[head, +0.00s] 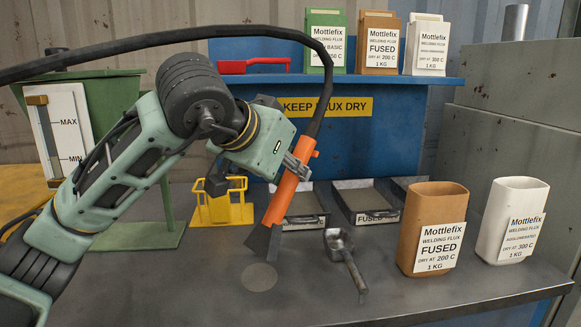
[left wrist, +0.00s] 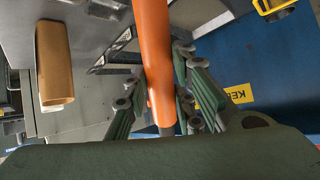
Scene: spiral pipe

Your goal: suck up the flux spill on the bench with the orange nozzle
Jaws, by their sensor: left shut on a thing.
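My left gripper (head: 296,167) is shut on the orange nozzle (head: 284,195), which also runs between the fingers in the left wrist view (left wrist: 153,45). A black hose runs from its top up and off to the left. The nozzle's dark flared mouth (head: 264,241) points down, just above or touching the bench; I cannot tell which. A round greyish patch, the flux spill (head: 259,277), lies on the dark bench (head: 200,285) just in front of and below the mouth. My right gripper is not in view.
A metal scoop (head: 345,260) lies right of the nozzle. An open brown container (head: 432,225) and a white one (head: 510,220) stand further right. The blue shelf (head: 400,80) carries flux packs and a red brush-like tool.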

